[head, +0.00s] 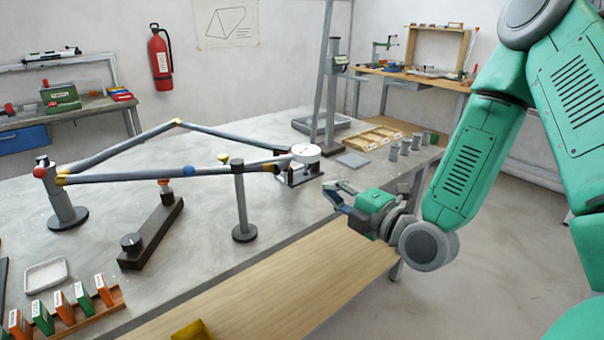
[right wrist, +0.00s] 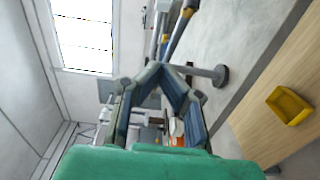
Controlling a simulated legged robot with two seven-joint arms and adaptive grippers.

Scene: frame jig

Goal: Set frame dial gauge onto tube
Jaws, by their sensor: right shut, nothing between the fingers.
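A bicycle-like frame of grey tubes (head: 120,152) with gold joints stands on stands above the grey table. A round white dial gauge (head: 305,150) sits at the right end of the frame, above a small dark block (head: 300,173). Whether it rests on a tube or only beside it, I cannot tell. My right gripper (head: 336,193) is shut and empty, in front of and to the right of the gauge, apart from it, near the table's front edge. Its fingers (right wrist: 160,75) also show in the right wrist view. My left gripper is not in view.
A post with a round foot (head: 241,200) and a dark bar with a knob (head: 155,232) stand under the frame. A white tray (head: 46,274) and a rack of coloured boxes (head: 70,313) are front left. Grey cylinders (head: 405,147) stand at the right. A yellow bin (right wrist: 288,105) lies on the wooden shelf.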

